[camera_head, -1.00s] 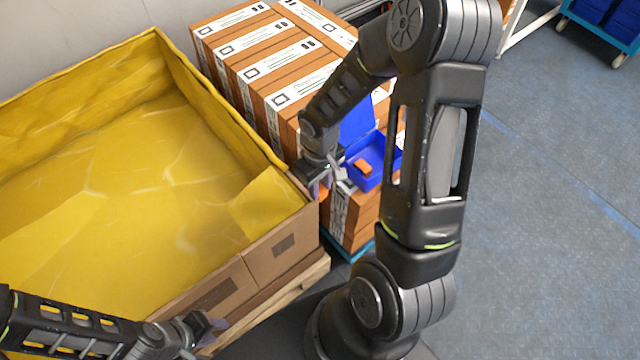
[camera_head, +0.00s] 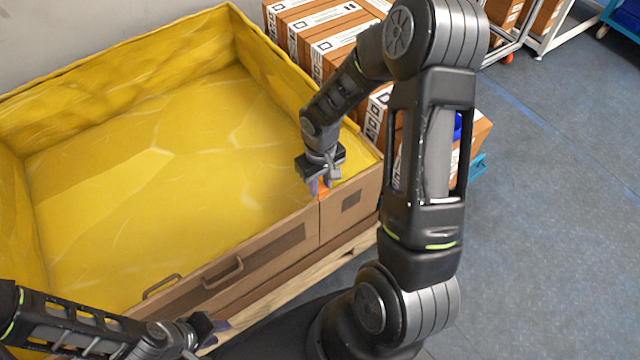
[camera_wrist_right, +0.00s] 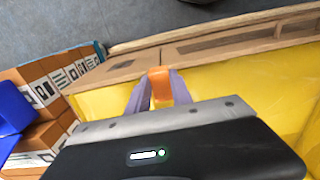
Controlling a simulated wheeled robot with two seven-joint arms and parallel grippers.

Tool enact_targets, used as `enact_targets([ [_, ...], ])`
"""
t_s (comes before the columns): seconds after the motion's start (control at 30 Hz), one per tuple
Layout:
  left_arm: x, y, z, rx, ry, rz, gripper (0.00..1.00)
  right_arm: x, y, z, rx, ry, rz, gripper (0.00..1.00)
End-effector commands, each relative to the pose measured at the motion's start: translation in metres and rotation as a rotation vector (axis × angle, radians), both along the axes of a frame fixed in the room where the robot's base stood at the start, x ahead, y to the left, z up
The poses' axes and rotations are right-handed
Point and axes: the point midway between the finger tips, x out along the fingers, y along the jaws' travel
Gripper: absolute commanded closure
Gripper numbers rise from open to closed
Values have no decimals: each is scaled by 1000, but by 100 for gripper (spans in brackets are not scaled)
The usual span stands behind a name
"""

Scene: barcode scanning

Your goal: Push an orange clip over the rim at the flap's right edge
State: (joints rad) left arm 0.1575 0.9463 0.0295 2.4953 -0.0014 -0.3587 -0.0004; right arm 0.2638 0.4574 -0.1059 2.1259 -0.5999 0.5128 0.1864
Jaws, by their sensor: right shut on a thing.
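An orange clip (camera_wrist_right: 159,85) is between the fingers of my right gripper (camera_wrist_right: 158,92), which is shut on it. In the head view the right gripper (camera_head: 321,186) is at the front rim of the yellow-lined crate, near the vertical seam at the right edge of the flap (camera_head: 262,252). A bit of the orange clip (camera_head: 323,192) shows below its fingers. I cannot tell whether the clip is on the rim or just above it. My left gripper (camera_head: 207,330) is at the lower left, in front of the crate; its fingers look apart and empty.
The large crate (camera_head: 350,203) has a yellow lining and stands on a wooden pallet (camera_head: 352,245). Boxes with white labels (camera_head: 325,45) are stacked behind it and to its right. A blue bin (camera_wrist_right: 14,108) sits on boxes. The floor at right is clear.

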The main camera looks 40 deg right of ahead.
Motion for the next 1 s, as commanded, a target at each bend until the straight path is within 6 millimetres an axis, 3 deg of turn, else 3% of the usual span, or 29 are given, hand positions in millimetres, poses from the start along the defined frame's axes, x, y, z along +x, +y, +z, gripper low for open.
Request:
enact_targets([
  [0.37, 0, 1, -8, 1, 1, 1, 67, 0, 0, -11, 1, 0, 1, 100],
  [1.0, 0, 1, -46, 2, 0, -1, 67, 0, 0, -58, 0, -1, 2, 100],
])
